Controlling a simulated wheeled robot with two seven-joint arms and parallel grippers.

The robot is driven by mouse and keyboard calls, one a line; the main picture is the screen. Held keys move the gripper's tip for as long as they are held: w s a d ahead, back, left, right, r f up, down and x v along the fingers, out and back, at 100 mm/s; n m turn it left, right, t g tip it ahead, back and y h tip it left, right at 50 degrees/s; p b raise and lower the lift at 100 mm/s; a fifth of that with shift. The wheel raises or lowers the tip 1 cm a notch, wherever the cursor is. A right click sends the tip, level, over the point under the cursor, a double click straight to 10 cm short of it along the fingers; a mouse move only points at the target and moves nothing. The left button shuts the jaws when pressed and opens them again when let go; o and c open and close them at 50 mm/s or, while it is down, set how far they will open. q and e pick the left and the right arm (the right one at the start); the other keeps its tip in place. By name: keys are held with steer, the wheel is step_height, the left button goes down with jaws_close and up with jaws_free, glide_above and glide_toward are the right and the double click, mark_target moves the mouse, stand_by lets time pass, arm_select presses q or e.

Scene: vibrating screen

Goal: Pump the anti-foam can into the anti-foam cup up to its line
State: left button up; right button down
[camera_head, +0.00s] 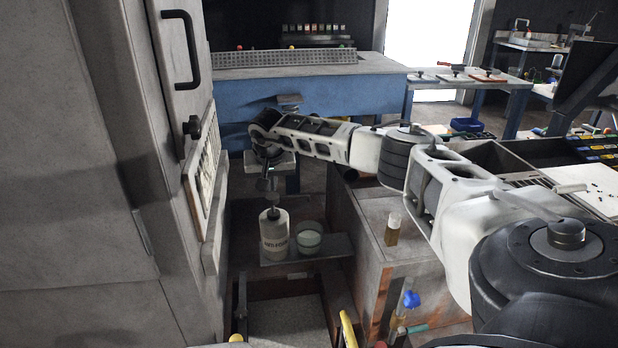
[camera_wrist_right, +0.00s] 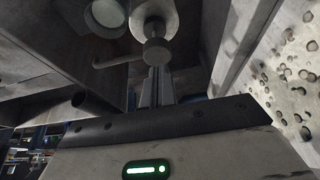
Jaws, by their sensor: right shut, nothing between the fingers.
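The anti-foam can (camera_head: 274,237) is a pale bottle with a dark-lettered label, upright on a small grey shelf. Its pump head (camera_wrist_right: 155,52) and bent spout show in the wrist view. The anti-foam cup (camera_head: 308,239) is a clear round cup right of the can with pale content; it also shows in the wrist view (camera_wrist_right: 105,14). I cannot read its line or the level. My right gripper (camera_head: 271,182) points down just above the pump, fingers shut and empty. In the wrist view the fingertips (camera_wrist_right: 155,72) are at the pump head; I cannot tell if they touch it. My left gripper is out of view.
The grey shelf (camera_head: 275,259) is narrow. A tall grey cabinet (camera_head: 70,150) with a black handle stands close on the left. A box-like bench (camera_head: 400,245) on the right bears a small amber bottle (camera_head: 393,229). A blue-fronted table (camera_head: 345,97) stands behind.

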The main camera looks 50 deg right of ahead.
steer(key=shift+r, duration=0.1)
step_height(320, 180, up, 6)
steer(key=p, duration=0.5)
stand_by(0.4)
steer(key=shift+s, duration=0.1)
